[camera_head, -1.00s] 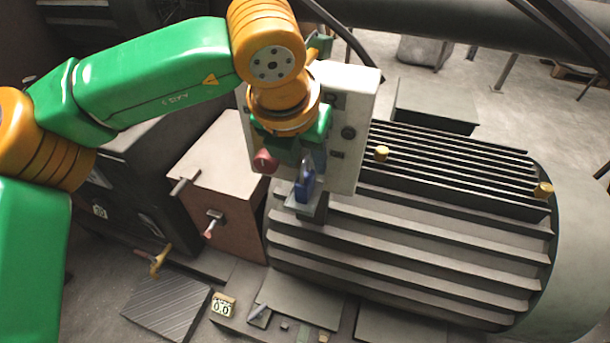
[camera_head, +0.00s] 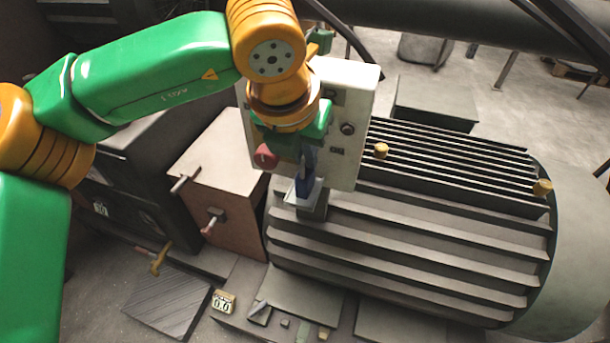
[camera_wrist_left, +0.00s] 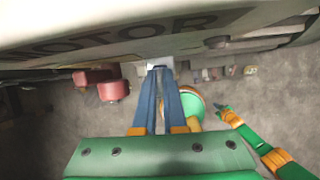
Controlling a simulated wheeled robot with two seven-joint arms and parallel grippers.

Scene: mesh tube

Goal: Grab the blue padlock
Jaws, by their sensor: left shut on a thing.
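The blue padlock (camera_head: 304,188) is upright just above a small grey ledge (camera_head: 298,203) on the front of the white control box. I cannot tell whether it touches the ledge. My left gripper (camera_head: 308,171) reaches down from above and is shut on the padlock's upper part, hiding its shackle. In the left wrist view the two blue fingers (camera_wrist_left: 160,72) come together at the grey ledge (camera_wrist_left: 155,61), and the padlock is mostly hidden between the tips. What seems to be my right gripper (camera_wrist_left: 226,114) is small and far off there; its jaws are unclear.
The white control box (camera_head: 350,150) with a red knob (camera_head: 265,157) stands close behind the left gripper. A large ribbed grey motor (camera_head: 410,230) fills the right. A brown box (camera_head: 220,165) with a red-tipped handle (camera_head: 211,222) is at left.

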